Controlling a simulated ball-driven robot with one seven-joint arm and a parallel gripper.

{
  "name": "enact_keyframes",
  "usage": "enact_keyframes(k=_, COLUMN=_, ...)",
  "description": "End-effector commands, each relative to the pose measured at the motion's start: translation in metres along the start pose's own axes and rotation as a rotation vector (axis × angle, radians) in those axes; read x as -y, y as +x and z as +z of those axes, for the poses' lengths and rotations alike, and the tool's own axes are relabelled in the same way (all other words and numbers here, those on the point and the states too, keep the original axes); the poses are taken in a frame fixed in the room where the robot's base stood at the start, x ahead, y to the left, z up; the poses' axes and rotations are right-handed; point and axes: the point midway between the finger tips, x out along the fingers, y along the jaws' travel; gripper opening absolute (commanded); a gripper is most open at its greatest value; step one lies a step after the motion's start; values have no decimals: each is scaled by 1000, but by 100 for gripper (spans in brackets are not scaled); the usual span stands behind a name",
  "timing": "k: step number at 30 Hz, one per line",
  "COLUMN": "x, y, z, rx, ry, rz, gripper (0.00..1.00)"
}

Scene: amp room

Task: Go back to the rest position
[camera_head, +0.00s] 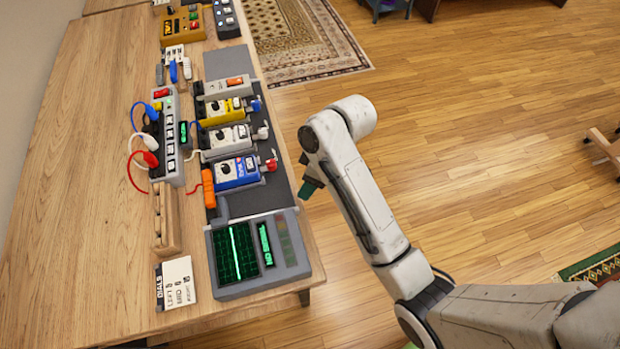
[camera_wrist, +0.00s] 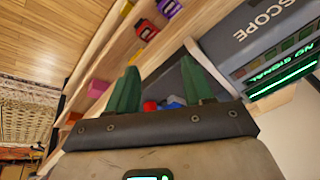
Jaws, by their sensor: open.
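My gripper (camera_head: 311,187) hangs beside the right edge of the wooden table (camera_head: 85,150) in the head view, with nothing seen held. In the wrist view its two green fingers (camera_wrist: 160,88) stand apart, so it is open. A small red and blue thing shows low between the fingers, apparently beyond them; I cannot tell what it is. My arm reaches from the lower right of the head view, bent upward and then down at the gripper.
The grey oscilloscope (camera_head: 258,252) stands at the table's near right corner. Several coloured pedal-like boxes (camera_head: 237,171) with cables line the dark mat beside a power strip (camera_head: 166,138). A white card (camera_head: 178,282) stands at front. Open wooden floor (camera_head: 480,150) lies right of the arm.

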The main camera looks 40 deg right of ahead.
Motion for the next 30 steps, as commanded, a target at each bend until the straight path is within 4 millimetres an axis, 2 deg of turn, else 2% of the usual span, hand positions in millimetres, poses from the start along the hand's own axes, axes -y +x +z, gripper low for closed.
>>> enact_keyframes(k=12, x=0, y=0, z=0, rx=0, ry=-2, rz=-1, gripper=52)
enact_keyframes(k=14, x=4, y=3, z=5, rx=5, ry=14, rz=1, gripper=52)
enact_keyframes(k=17, x=19, y=10, z=26, rx=23, ry=84, rz=15, gripper=52)
enact_keyframes(k=22, x=51, y=16, z=89, rx=75, ry=282, rz=87, gripper=52)
enact_keyframes(k=27, x=72, y=4, z=151, rx=124, ry=460, rz=190, gripper=52)
enact_keyframes(k=30, x=78, y=-6, z=176, rx=141, ry=529, rz=242, gripper=52)
